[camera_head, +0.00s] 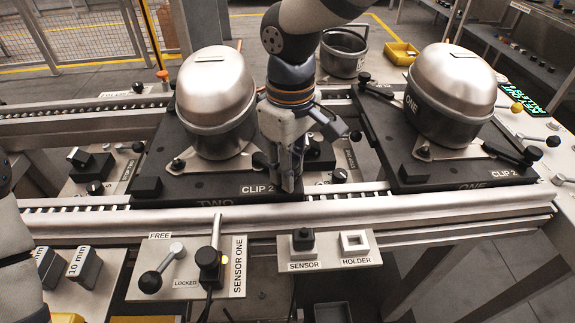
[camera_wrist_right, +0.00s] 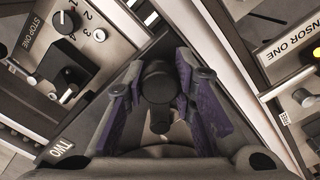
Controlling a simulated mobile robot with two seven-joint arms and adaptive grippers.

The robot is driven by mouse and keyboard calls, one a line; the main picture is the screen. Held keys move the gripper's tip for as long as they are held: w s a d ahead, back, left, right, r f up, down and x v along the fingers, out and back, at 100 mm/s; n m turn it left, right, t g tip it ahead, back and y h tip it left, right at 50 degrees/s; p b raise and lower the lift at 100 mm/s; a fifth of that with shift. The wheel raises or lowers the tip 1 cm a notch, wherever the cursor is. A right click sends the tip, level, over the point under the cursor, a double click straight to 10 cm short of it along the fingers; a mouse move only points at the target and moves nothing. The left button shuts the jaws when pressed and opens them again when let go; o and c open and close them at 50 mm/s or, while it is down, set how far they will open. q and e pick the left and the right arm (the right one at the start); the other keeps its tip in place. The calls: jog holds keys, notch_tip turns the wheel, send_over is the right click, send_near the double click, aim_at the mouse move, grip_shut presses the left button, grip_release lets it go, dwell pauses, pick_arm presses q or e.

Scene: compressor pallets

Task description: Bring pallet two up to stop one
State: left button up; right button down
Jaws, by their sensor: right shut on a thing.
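Pallet two (camera_head: 200,186) is a dark plate on the roller rails, left of centre, labelled TWO and CLIP 2. It bears a silver-topped compressor (camera_head: 216,95). My right gripper (camera_head: 290,180) reaches down at the pallet's front right corner. In the right wrist view its purple pads (camera_wrist_right: 160,105) close on a dark, round-ended knob (camera_wrist_right: 158,82); the head view hides this grip. Stop one's panel (camera_wrist_right: 95,55), numbered, with a black knob (camera_wrist_right: 68,88), lies beside the pallet in the wrist view. My left gripper is not in view.
Pallet one (camera_head: 440,170), with its own compressor (camera_head: 450,95), stands on the rails to the right, across a gap. The sensor one panel (camera_head: 170,255) and a holder panel (camera_head: 335,262) hang in front. A metal pot (camera_head: 343,52) and yellow bin (camera_head: 401,53) are behind.

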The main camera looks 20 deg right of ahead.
jog(key=shift+d, duration=0.55)
jog(key=c, duration=1.2)
grip_release()
jog(key=shift+s, duration=0.1)
jog(key=shift+c, duration=0.2)
